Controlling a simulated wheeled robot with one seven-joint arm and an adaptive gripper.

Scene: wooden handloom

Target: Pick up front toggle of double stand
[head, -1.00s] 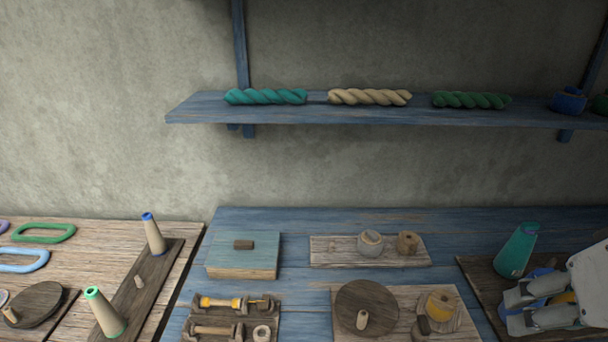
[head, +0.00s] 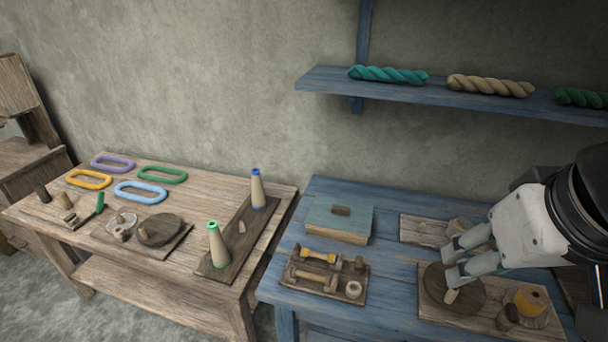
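My gripper (head: 449,265) is at the right, above the blue table, with its two fingers apart and nothing seen between them. Beneath the fingertips, a small pale peg (head: 451,296) stands on a dark round disc (head: 470,300); contact cannot be told. A dark board (head: 216,272) on the left table bears a blue-tipped cone (head: 257,190) and a green-tipped cone (head: 217,245), with a small wooden peg (head: 242,227) between them. A wooden rack (head: 325,283) on the blue table holds two rods, one with yellow thread. I cannot tell which piece is the double stand's front toggle.
Colored oval rings, such as a green one (head: 163,176), lie on the left table. A yellow spool (head: 532,300) stands right of the disc. A shelf (head: 450,95) with yarn hangs above.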

